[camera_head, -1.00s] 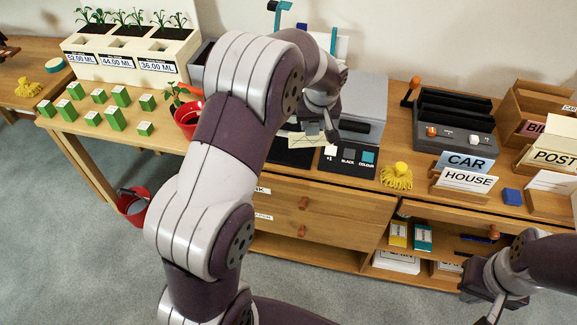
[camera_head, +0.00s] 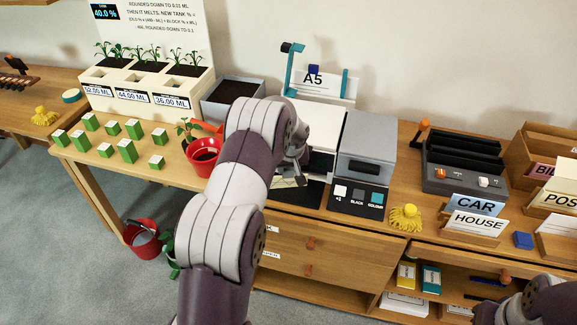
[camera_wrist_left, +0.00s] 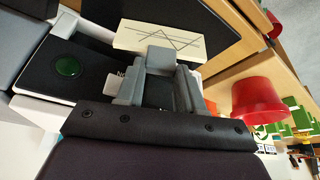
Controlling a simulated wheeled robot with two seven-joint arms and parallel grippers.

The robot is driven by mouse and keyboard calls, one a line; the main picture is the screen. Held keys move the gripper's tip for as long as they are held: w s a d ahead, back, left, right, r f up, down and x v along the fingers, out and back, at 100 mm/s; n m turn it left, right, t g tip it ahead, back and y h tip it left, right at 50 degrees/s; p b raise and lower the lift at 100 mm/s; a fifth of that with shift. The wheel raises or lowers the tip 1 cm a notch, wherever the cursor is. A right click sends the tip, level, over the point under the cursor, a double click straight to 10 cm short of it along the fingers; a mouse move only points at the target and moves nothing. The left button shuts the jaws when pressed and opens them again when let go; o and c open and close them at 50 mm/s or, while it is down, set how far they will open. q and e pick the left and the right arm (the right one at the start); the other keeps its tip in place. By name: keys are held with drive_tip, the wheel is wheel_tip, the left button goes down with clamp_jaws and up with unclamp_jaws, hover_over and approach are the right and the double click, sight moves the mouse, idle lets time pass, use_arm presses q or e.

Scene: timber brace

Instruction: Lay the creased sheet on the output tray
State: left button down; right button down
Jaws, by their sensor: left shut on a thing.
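The creased sheet (camera_wrist_left: 165,41) is a small cream rectangle with dark crossing lines, seen beyond the fingertips in the left wrist view. In the head view a pale bit of it (camera_head: 287,182) shows below my left gripper (camera_head: 296,167). That gripper, also in the left wrist view (camera_wrist_left: 160,62), is shut on the sheet. A flat black surface (camera_head: 309,196), apparently the output tray, lies in front of the white and grey machine (camera_head: 366,147). I cannot tell whether the sheet touches it. My right gripper (camera_head: 484,313) is partly cut off at the bottom right.
A red pot (camera_head: 203,158) with a plant stands just left of my left arm. A yellow knobbly object (camera_head: 405,217) sits right of the machine's button panel (camera_head: 357,198). Word cards (camera_head: 474,222) and a black slotted box (camera_head: 464,160) stand further right. Green-sided blocks are at left.

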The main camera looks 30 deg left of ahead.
use_arm(q)
drive_tip(key=shift+s+f, duration=0.1)
drive_tip(key=shift+f, duration=0.05)
drive_tip(key=c, duration=0.7)
unclamp_jaws()
drive_tip(key=shift+d+r, duration=0.1)
drive_tip(key=shift+r, duration=0.4)
drive_tip(key=v, duration=1.2)
drive_tip(key=s+d+m+h, duration=0.1)
drive_tip(key=s+d, duration=0.3)
drive_tip(key=s, duration=0.4)
drive_tip(key=s+d+f+m+g+h, duration=0.1)
drive_tip(key=s+d+m, duration=0.3)
drive_tip(key=s, duration=0.4)
drive_tip(key=s+d+f+m+g, duration=0.1)
drive_tip(key=s+d+m, duration=0.1)
drive_tip(key=s+d, duration=0.4)
drive_tip(key=shift+s+d+f+h, duration=0.1)
drive_tip(key=shift+s+h, duration=0.1)
drive_tip(key=shift+s, duration=0.35)
drive_tip(key=shift+s+d+f+h, duration=0.1)
drive_tip(key=shift+s+f+h, duration=0.1)
drive_tip(key=shift+s, duration=0.35)
